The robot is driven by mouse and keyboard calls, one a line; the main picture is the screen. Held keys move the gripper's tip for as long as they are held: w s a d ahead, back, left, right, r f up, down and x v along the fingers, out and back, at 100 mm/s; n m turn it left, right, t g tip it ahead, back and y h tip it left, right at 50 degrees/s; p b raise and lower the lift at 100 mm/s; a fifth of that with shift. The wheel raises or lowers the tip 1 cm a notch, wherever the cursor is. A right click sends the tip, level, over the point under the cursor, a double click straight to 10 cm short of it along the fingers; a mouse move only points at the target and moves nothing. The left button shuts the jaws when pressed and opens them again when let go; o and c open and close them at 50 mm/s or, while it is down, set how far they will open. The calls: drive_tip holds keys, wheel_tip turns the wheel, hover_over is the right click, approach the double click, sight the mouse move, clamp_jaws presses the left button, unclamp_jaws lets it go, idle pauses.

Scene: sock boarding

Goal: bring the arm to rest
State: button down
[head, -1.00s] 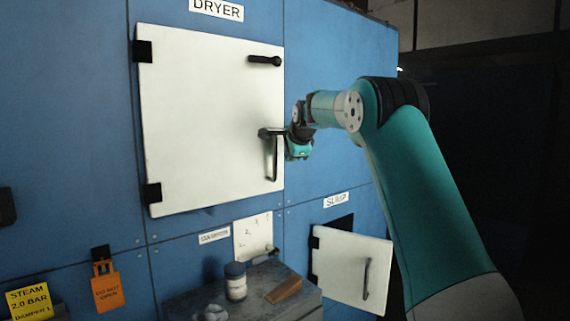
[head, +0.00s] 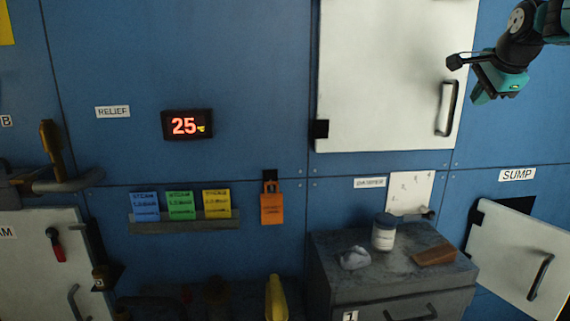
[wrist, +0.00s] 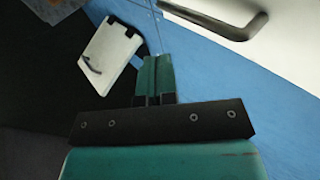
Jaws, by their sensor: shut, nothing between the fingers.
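My gripper (head: 486,96) is at the upper right of the head view, in front of the blue panel and just right of the dryer door's handle (head: 447,108). A gap shows between them in the picture. In the wrist view my gripper's teal fingers (wrist: 155,68) are together with nothing between them. The white dryer door (head: 385,70) looks closed. Most of my arm is out of the head view, beyond the top right edge.
The sump door (head: 520,258) stands ajar at the lower right. A grey cabinet (head: 335,262) holds a jar (head: 384,233), a crumpled grey-white lump (head: 354,258) and a brown wedge (head: 434,255). At left are a display reading 25 (head: 187,124) and coloured cards (head: 180,205).

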drive_tip(key=s+a+f+n+g+y, duration=0.1)
drive_tip(key=s+a+f+n, duration=0.3)
drive_tip(key=a, duration=0.4)
drive_tip(key=s+a+f+n+g+y+b, duration=0.1)
drive_tip(key=s+a+f+n+y, duration=0.2)
drive_tip(key=a, duration=0.4)
drive_tip(key=s+a+f+n+g, duration=0.1)
drive_tip(key=s+a+f+n, duration=0.4)
drive_tip(key=a, duration=0.3)
drive_tip(key=s+a+f+n+g, duration=0.1)
drive_tip(key=s+a+f+n, duration=0.2)
drive_tip(key=s, duration=0.5)
drive_tip(key=s+a+f+n+g+y, duration=0.1)
drive_tip(key=s+a+f+n+g, duration=0.1)
drive_tip(key=s+a+f+n, duration=0.2)
drive_tip(key=s+a+f+n+g+y, duration=0.1)
drive_tip(key=s+a+f+n, duration=0.3)
drive_tip(key=s, duration=0.7)
drive_tip(key=n+g+b, duration=0.1)
drive_tip(key=n, duration=0.1)
drive_tip(key=shift+s+n, duration=0.3)
drive_tip(key=shift+n, duration=0.1)
